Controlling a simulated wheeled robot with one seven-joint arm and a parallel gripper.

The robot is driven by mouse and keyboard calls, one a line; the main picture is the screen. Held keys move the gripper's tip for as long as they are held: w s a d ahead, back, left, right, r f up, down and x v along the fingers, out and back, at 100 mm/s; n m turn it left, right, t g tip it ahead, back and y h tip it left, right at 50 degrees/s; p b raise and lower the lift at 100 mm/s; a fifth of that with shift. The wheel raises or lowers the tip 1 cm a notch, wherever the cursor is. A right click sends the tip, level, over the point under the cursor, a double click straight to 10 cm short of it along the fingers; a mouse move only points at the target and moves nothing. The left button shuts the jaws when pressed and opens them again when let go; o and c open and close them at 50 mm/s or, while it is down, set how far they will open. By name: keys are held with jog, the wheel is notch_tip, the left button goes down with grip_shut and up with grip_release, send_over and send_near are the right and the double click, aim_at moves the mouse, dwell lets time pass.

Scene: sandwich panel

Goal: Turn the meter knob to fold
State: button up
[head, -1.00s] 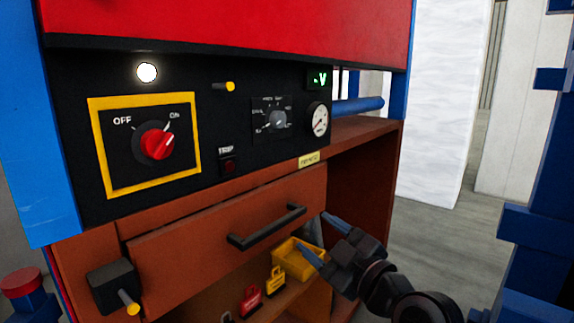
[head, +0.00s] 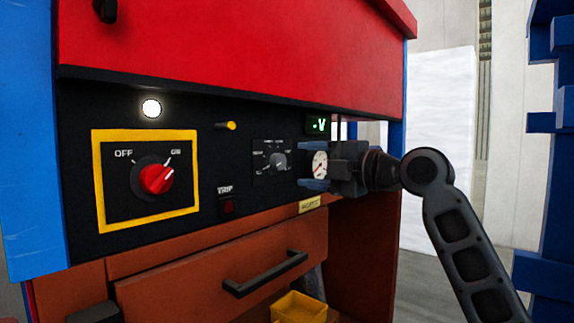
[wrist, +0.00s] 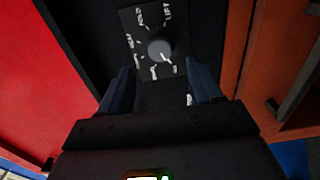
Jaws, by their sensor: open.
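The meter knob (head: 278,161) is a small grey round knob on a dark square plate with white labels, on the black panel. In the wrist view the knob (wrist: 159,48) sits just beyond my fingertips, roughly centred between them. Its white pointer mark points to the lower right of that view. My gripper (head: 312,165) is open and empty, to the right of the knob in front of the round gauge. In the wrist view my gripper (wrist: 160,73) shows a finger on each side, apart from the knob.
A white-faced gauge (head: 320,163) and a green "-V" display (head: 318,125) are close to my gripper. A red switch (head: 157,179) in a yellow frame points toward ON. A lit white lamp (head: 151,108) is above it. A drawer handle (head: 264,273) juts out below.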

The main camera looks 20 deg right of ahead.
aim_at(282, 163)
jog(key=shift+p+x, duration=0.3)
jog(key=shift+x, duration=2.8)
jog(key=shift+f, duration=0.1)
jog(key=c, duration=1)
